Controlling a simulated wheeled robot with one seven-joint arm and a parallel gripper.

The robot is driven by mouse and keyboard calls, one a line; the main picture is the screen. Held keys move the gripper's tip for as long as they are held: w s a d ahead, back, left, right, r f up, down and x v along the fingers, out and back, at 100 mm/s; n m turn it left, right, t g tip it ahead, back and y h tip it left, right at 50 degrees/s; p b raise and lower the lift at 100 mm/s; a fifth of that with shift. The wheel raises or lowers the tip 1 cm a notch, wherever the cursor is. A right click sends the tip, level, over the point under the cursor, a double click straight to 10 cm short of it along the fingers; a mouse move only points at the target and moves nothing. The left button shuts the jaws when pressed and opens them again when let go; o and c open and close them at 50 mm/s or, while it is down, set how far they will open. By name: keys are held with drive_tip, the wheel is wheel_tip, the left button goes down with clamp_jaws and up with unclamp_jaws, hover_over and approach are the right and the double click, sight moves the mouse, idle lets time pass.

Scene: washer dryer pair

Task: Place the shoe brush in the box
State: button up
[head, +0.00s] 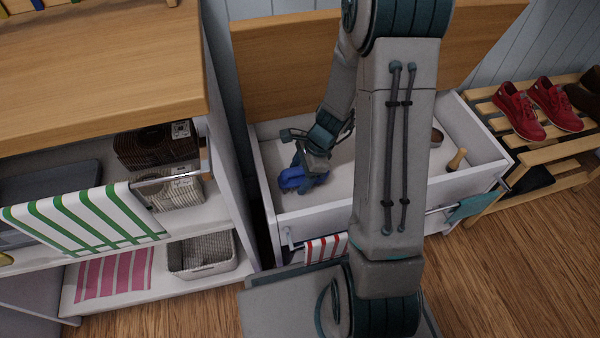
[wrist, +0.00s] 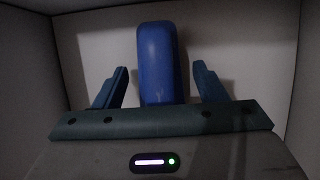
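A white box (head: 335,208) stands open with its wooden lid raised behind it. My gripper (head: 305,178) reaches down inside its left part. A smooth, rounded blue object (head: 290,179) is at the gripper, low inside the box; it may be the shoe brush, but no bristles show. In the wrist view the blue object (wrist: 162,62) lies between the two spread fingers, with a gap on each side. The gripper is open. My arm hides the middle of the box.
A small wooden-handled item (head: 457,159) and a brown item (head: 437,136) are at the box's right end. A shelf unit (head: 110,75) with baskets stands close on the left. A shoe rack (head: 545,152) with red shoes (head: 538,108) stands right.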

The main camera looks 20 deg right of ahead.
drive_tip(key=p+v, duration=0.6)
drive_tip(key=v, duration=0.6)
drive_tip(key=shift+r, duration=0.15)
idle(1.1)
